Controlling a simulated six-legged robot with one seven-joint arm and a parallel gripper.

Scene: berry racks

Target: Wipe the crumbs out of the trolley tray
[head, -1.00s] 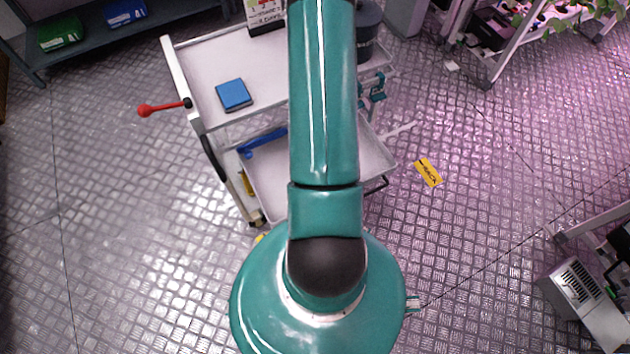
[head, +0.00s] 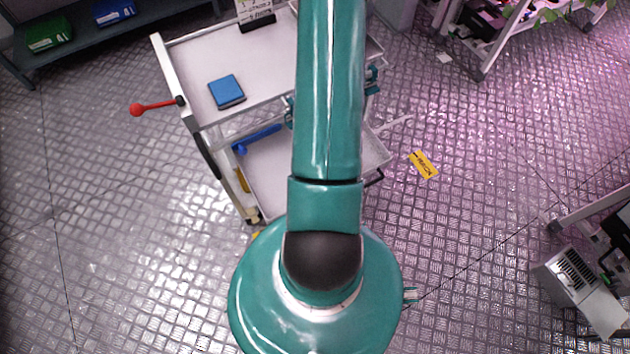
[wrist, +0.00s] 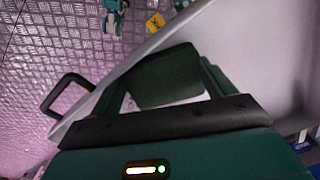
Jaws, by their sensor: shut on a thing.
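The white trolley has an upper tray (head: 195,65) and a lower tray (head: 268,178) in the head view. A blue long-handled thing (head: 258,138) lies along the lower tray's left back side. In the wrist view, my gripper (wrist: 165,85) is shut on a dark green block (wrist: 168,72), close over a pale tray (wrist: 255,45). I cannot tell whether the block touches the tray. My arm hides the middle of the trolley and most of the gripper in the head view. I cannot make out crumbs.
A blue pad (head: 226,91) and a sign (head: 255,14) are on the upper tray. A red-knobbed lever (head: 140,108) sticks out left. A yellow floor label (head: 423,164) lies right of the trolley. A grey machine (head: 580,290) stands at the lower right. The left floor is clear.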

